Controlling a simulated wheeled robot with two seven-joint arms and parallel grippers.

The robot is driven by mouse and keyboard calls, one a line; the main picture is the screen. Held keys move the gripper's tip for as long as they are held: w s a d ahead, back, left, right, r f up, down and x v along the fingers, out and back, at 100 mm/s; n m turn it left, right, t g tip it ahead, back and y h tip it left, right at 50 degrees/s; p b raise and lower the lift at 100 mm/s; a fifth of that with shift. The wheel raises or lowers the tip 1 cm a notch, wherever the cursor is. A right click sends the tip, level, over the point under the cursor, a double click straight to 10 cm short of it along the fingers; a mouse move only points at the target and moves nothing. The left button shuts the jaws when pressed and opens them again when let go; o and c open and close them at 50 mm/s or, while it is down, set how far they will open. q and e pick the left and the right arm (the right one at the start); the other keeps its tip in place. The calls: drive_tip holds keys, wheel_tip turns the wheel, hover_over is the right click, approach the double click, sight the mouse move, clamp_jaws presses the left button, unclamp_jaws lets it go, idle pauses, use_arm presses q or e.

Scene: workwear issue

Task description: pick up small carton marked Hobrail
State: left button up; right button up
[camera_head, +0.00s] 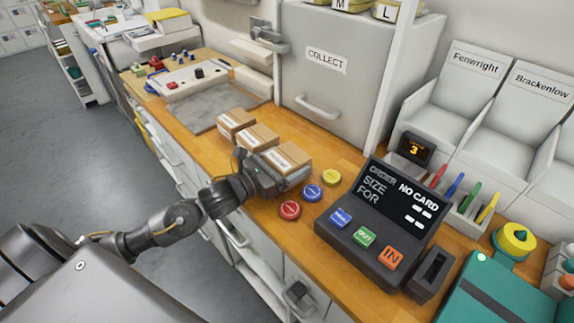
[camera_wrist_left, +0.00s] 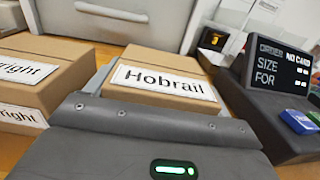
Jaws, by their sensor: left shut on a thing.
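The small carton marked Hobrail (camera_wrist_left: 160,70) is brown with a white label, close in front of my left gripper in the left wrist view. In the head view this carton (camera_head: 288,157) is the nearest of three in a row on the wooden counter. My left gripper (camera_head: 290,177) is shut on it, with the gripper body covering its near side. Whether the carton is clear of the counter I cannot tell. A second carton (camera_wrist_left: 35,75), its label ending in "right", stands just left of it. My right gripper is not in view.
Two other cartons (camera_head: 236,122) stand beyond. Red (camera_head: 290,209), blue (camera_head: 313,193) and yellow (camera_head: 332,177) discs lie right of the gripper. A dark order console (camera_head: 378,215) stands further right. The grey COLLECT cabinet (camera_head: 335,85) rises behind.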

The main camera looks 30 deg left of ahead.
use_arm(q)
drive_tip(key=s+a+r+p, duration=0.3)
drive_tip(key=s+r+p, duration=0.8)
drive_tip(key=s+r, duration=0.1)
drive_tip(key=shift+v, duration=0.85)
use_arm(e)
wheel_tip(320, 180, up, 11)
use_arm(q)
drive_tip(key=shift+d, duration=0.1)
